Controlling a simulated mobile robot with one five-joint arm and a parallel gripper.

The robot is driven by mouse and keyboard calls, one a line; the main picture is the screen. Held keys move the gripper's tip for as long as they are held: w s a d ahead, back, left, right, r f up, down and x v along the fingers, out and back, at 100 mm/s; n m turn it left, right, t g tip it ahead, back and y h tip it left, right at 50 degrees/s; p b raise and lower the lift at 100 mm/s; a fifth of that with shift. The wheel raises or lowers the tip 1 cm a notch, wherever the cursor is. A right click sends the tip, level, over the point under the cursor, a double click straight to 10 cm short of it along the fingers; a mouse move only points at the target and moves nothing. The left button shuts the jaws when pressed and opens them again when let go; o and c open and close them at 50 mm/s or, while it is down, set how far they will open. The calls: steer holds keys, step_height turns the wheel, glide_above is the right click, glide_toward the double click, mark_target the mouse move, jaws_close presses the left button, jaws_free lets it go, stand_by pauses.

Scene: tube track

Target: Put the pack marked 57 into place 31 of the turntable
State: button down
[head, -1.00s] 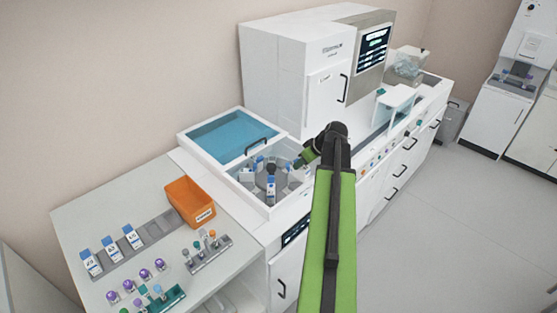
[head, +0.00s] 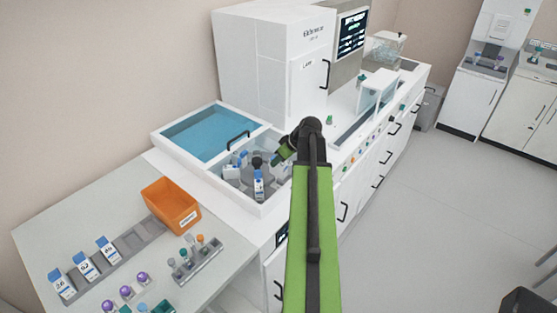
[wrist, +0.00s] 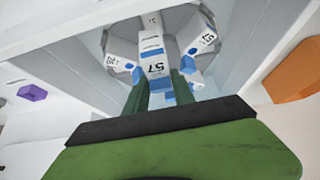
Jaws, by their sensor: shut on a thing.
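The pack marked 57 (wrist: 155,66) is a white box with blue parts, its number facing the wrist camera. My gripper (wrist: 159,82) is shut on it, one dark green finger on each side. In the head view my gripper (head: 282,158) is at the right side of the grey turntable (head: 240,184), and the held pack cannot be made out there. The turntable also shows in the wrist view (wrist: 122,45), beyond the held pack. Other white and blue packs stand on it, one at its front (head: 258,186). I cannot tell surely which place is 31 or whether pack 57 touches the turntable.
White walls (head: 265,208) surround the turntable well. A blue-topped lid (head: 207,135) lies to its left, and a tall white cabinet (head: 265,60) stands behind. An orange bin (head: 170,206), several packs (head: 84,267) and a tube rack (head: 197,262) occupy the left bench.

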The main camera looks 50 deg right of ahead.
mark_target(278, 174)
steer(key=shift+w+a+f+b, duration=0.1)
steer(key=shift+w+f+b, duration=0.05)
steer(key=shift+f+b, duration=0.6)
step_height(278, 174, down, 4)
steer(key=b, duration=0.3)
steer(key=shift+r, duration=0.25)
steer(key=shift+f, duration=0.1)
stand_by(0.3)
steer(key=shift+f+b, duration=0.45)
steer(key=shift+b, duration=0.2)
steer(key=shift+f, duration=0.1)
steer(key=shift+f+b, duration=0.6)
steer(key=shift+b, duration=0.1)
steer(key=shift+f, duration=0.1)
stand_by(0.5)
steer(key=c, duration=1)
jaws_free()
